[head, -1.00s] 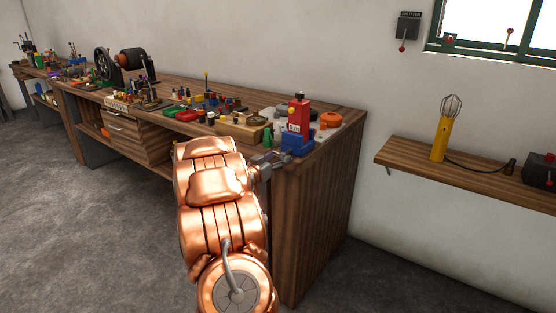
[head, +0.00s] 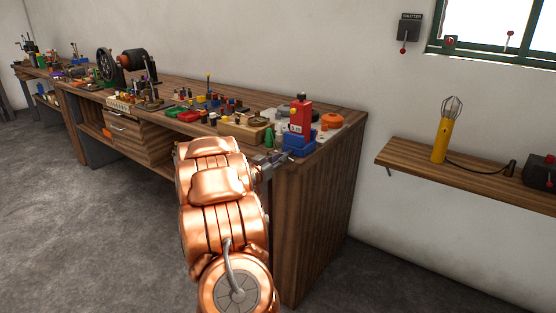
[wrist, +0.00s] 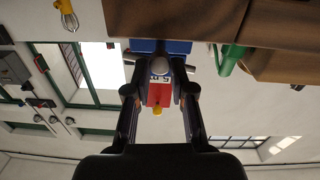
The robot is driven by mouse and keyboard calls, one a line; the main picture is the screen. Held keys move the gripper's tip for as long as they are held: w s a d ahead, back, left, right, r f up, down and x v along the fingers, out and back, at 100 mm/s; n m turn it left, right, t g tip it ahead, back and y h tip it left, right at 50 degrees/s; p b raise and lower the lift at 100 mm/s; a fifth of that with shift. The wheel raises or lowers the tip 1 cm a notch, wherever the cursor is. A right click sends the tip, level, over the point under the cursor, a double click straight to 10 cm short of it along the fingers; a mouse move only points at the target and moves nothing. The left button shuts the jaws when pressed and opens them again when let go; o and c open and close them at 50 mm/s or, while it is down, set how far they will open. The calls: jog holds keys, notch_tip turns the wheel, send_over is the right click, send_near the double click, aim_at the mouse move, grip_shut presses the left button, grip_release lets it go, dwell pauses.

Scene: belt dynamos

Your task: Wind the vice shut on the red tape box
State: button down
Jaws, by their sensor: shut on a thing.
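The red tape box (head: 300,128), with a white label, stands upright in the blue vice (head: 298,146) at the near right corner of the bench. In the wrist view, which is upside down, the box (wrist: 158,94) shows behind the grey round screw end of the vice handle (wrist: 177,66). The blue vice body (wrist: 178,47) is at the top of that view. My gripper (wrist: 160,92) reaches to the front of the vice, with a finger on each side of the handle, shut on it. Whether the vice jaws touch the box is hidden.
The wooden bench (head: 318,185) carries several small parts left of the vice, including a wooden block (head: 243,130) and a green piece (head: 268,138). An orange round item (head: 331,120) lies behind it. A shelf with a yellow lamp (head: 441,138) is at right.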

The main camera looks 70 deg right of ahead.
aim_at(293, 155)
jog(key=shift+s+d+m, duration=0.15)
jog(key=shift+s+m, duration=0.35)
jog(key=m+b, duration=0.2)
jog(key=m, duration=0.1)
jog(key=m+b, duration=0.3)
jog(key=m, duration=0.1)
jog(key=shift+r+m, duration=0.2)
jog(key=shift+m, duration=0.1)
jog(key=shift+r, duration=0.1)
jog(key=c, duration=1.4)
grip_release()
jog(key=shift+d, duration=0.1)
jog(key=shift+c, duration=0.2)
jog(key=o, duration=0.5)
jog(key=shift+d+f+y, duration=0.3)
jog(key=shift+d+f, duration=0.9)
jog(key=o, duration=0.7)
jog(key=shift+w+a+r, duration=0.15)
jog(key=shift+a+r, duration=0.25)
jog(key=shift+a, duration=0.2)
jog(key=shift+w+a+r, duration=0.15)
jog(key=shift+a+r, duration=0.2)
jog(key=shift+a, duration=0.2)
